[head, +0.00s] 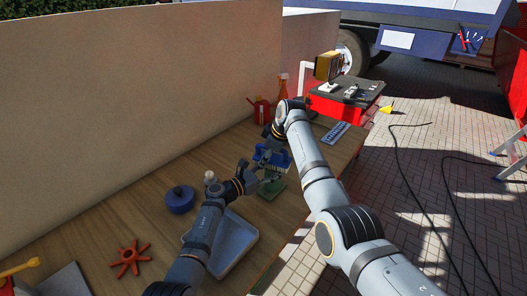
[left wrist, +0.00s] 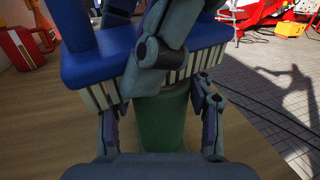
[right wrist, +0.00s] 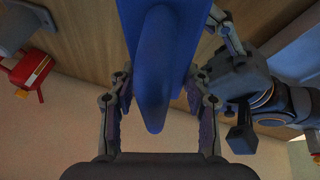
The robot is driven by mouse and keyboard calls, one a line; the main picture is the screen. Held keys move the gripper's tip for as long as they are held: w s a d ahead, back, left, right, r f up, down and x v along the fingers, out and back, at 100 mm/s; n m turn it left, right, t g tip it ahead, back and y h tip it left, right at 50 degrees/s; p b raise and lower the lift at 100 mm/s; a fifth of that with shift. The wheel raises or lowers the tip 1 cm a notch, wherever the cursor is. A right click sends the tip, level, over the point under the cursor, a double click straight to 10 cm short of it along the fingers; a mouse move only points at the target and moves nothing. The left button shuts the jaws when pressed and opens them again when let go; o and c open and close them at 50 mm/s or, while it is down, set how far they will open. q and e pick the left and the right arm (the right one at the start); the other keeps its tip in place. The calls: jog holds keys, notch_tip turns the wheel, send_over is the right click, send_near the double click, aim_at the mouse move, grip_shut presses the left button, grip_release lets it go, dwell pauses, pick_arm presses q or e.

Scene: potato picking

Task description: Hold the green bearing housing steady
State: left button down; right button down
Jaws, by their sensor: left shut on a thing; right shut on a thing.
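The green bearing housing (head: 273,189) stands on the wooden table; its green body also shows in the left wrist view (left wrist: 164,122). My left gripper (head: 264,178) is shut on it, with a finger on each side in the left wrist view (left wrist: 157,115). My right gripper (head: 281,140) is shut on a blue brush (head: 272,158) above the housing. The brush's blue handle fills the middle of the right wrist view (right wrist: 155,75). Its pale bristles (left wrist: 180,66) hang over the housing's top; I cannot tell whether they touch. The housing's top is hidden.
A grey tray (head: 250,238) lies near the table's front edge. A round blue object (head: 180,198) and a red-orange spoked wheel (head: 130,257) lie to the left. A red can (head: 261,110) and an orange spray bottle (head: 283,87) stand behind, by the wall (head: 150,90).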

jog(key=shift+s+d, duration=0.75)
jog(key=shift+d, duration=0.2)
jog(key=shift+w+a+f, duration=0.1)
jog(key=shift+w+a, duration=0.5)
jog(key=shift+a, duration=0.2)
jog(key=shift+w+a, duration=0.6)
jog(key=shift+a, duration=0.2)
jog(key=shift+r, duration=4)
jog(key=m, duration=0.1)
jog(key=r+m, duration=0.1)
jog(key=shift+w+d+r+m+h, duration=0.1)
jog(key=shift+w+m+h, duration=0.2)
jog(key=shift+m, duration=0.1)
jog(key=shift+w+d+f+m+t+h, duration=0.2)
jog(key=shift+f+m, duration=0.25)
jog(key=shift+m, duration=0.6)
jog(key=shift+w+d+f+m+t+h, duration=0.15)
jog(key=shift+f+m+h, duration=0.25)
jog(key=shift+m, duration=0.7)
jog(key=shift+d+f+m+t+h, duration=0.1)
jog(key=shift+f+m+t+h, duration=0.25)
jog(key=shift+m, duration=0.7)
